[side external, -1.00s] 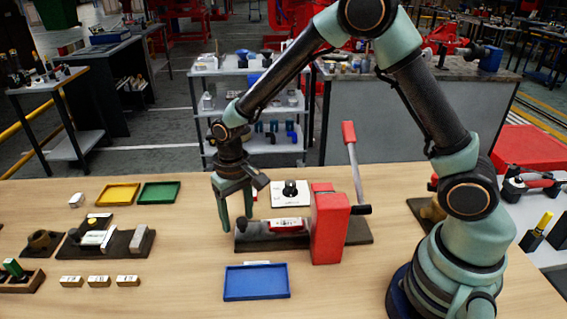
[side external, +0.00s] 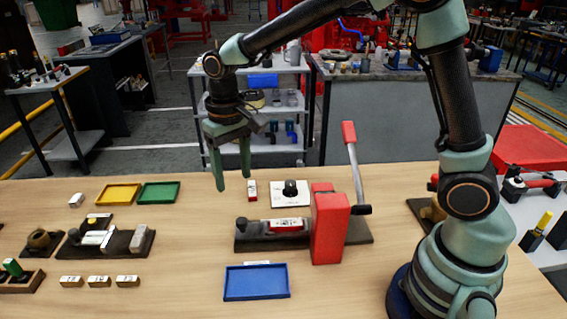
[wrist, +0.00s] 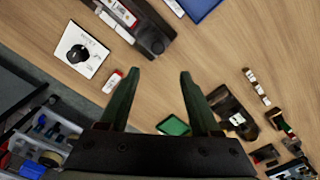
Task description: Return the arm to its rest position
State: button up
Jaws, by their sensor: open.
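My gripper (side external: 232,170) is open and empty. It hangs in the air above the back part of the wooden table, pointing down. In the wrist view my gripper (wrist: 155,75) shows two green fingers spread apart with nothing between them. A small red and white block (side external: 252,190) stands on the table just right of and below the fingers; it also shows in the wrist view (wrist: 112,81), left of the left finger. The fingers look apart from it.
A red press with a lever (side external: 330,228) stands on a dark base. A white dial plate (side external: 290,194) lies behind it. Blue (side external: 257,282), yellow (side external: 118,194) and green (side external: 158,193) trays lie on the table. A dark fixture (side external: 110,241) is at left.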

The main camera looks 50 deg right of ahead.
jog(key=shift+r, duration=0.25)
jog(key=s+d+r+t, duration=0.2)
jog(key=s+d+r, duration=0.2)
jog(key=s+d, duration=0.1)
jog(key=s+d+r+n+t, duration=0.1)
jog(key=s+d+r+t, duration=0.2)
jog(key=s, duration=0.5)
jog(key=shift+d+r+t, duration=0.3)
jog(key=shift+d+r, duration=0.35)
jog(key=shift+d, duration=0.5)
